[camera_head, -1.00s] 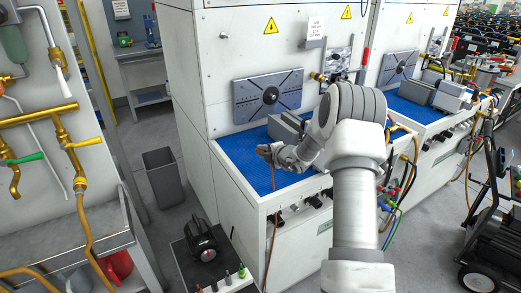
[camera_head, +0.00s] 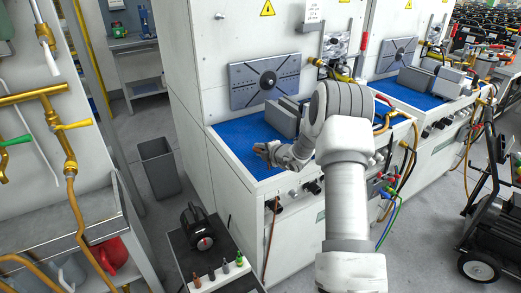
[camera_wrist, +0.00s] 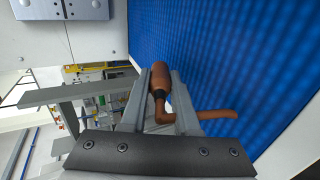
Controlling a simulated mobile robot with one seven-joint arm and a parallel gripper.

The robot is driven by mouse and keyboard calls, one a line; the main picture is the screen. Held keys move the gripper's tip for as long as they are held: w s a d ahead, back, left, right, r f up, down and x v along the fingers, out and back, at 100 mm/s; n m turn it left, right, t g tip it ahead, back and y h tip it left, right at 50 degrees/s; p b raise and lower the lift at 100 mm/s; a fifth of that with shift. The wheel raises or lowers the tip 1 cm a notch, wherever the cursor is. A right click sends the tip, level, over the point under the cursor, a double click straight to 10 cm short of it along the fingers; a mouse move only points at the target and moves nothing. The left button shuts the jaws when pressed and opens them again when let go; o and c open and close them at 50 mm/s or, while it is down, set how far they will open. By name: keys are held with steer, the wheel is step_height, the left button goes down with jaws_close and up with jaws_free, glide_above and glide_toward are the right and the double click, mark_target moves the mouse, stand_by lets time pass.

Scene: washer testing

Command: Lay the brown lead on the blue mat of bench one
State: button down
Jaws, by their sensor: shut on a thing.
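The brown lead (camera_wrist: 160,84) is between the fingers of my gripper (camera_wrist: 159,78) in the wrist view, and the gripper is shut on its plug end. A bent piece of the lead shows toward the palm. In the head view my gripper (camera_head: 261,150) is over the blue mat (camera_head: 233,137) of the nearer bench, near its front left part. The lead's cable (camera_head: 270,235) hangs down the bench front. The mat (camera_wrist: 245,55) fills the right of the wrist view. I cannot tell whether the plug touches the mat.
A grey block (camera_head: 283,118) stands on the mat behind my gripper, before a slotted metal plate (camera_head: 264,80). A second bench with a blue mat (camera_head: 392,91) is to the right. A grey bin (camera_head: 158,165) and a low cart with a black motor (camera_head: 199,230) stand left.

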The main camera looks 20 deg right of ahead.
steer(key=c, duration=0.6)
jaws_free()
steer(key=p+v, duration=0.1)
steer(key=v, duration=1.6)
steer(key=shift+s+r, duration=0.15)
steer(key=shift+s, duration=0.05)
